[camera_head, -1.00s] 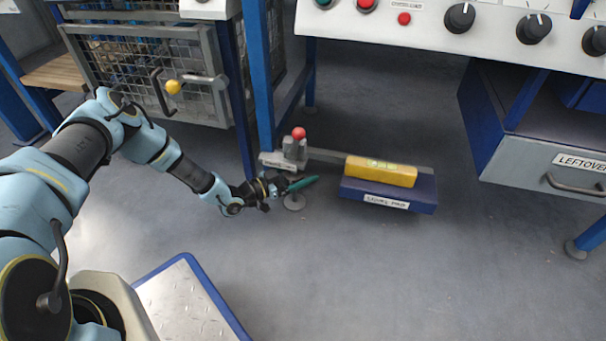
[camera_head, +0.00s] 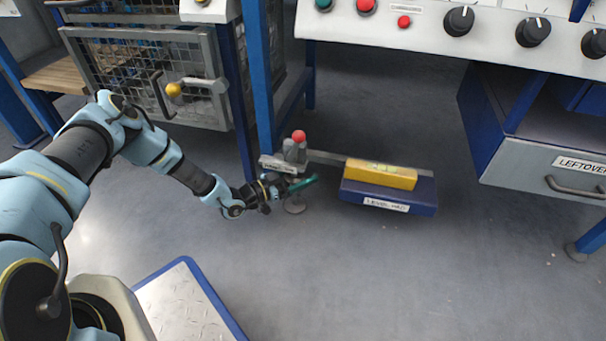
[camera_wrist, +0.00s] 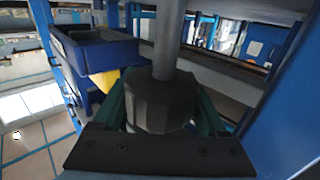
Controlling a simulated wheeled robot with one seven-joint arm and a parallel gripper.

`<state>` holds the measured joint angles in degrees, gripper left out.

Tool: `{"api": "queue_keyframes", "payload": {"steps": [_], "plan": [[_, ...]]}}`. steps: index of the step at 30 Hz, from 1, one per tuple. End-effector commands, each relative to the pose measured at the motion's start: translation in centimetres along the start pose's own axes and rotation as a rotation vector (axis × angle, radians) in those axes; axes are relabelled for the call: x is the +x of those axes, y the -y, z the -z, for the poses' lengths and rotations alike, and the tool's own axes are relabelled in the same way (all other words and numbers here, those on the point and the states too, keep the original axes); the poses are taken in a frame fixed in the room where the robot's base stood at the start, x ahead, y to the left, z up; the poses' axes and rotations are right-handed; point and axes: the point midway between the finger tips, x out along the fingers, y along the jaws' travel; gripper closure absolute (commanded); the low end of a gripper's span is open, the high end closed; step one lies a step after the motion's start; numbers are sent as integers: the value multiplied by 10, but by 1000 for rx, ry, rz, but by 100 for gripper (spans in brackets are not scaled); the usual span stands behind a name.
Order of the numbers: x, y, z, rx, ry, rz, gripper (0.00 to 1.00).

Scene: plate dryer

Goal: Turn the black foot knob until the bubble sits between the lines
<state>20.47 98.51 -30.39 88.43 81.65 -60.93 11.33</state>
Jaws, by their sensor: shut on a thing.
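The black foot knob (camera_wrist: 160,103) is a dark faceted knob on a grey rod, in the middle of the wrist view. My gripper (camera_wrist: 163,112) has its green fingers on either side of the knob and is shut on it. In the head view my gripper (camera_head: 302,184) is low beside the blue post, and it hides most of the knob. A grey foot disc (camera_head: 294,208) shows below it on the floor. The yellow spirit level (camera_head: 381,175) lies on the blue level pad (camera_head: 410,204). Its greenish vial (camera_head: 383,166) is too small to tell where the bubble sits.
A red ball knob (camera_head: 298,136) on a grey fitting stands just above my gripper. The blue post (camera_head: 263,85) is close behind. A wire-mesh cage (camera_head: 150,70) is at upper left, a grey drawer (camera_head: 550,180) at right.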

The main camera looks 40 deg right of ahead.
Motion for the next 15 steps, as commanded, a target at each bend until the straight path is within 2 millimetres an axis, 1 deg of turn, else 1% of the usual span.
{"api": "queue_keyframes", "payload": {"steps": [8, 15], "plan": [[-1, 1, 2, -4, 1, 62, 80], [-2, 4, 3, -6, 3, 215, 80]]}}
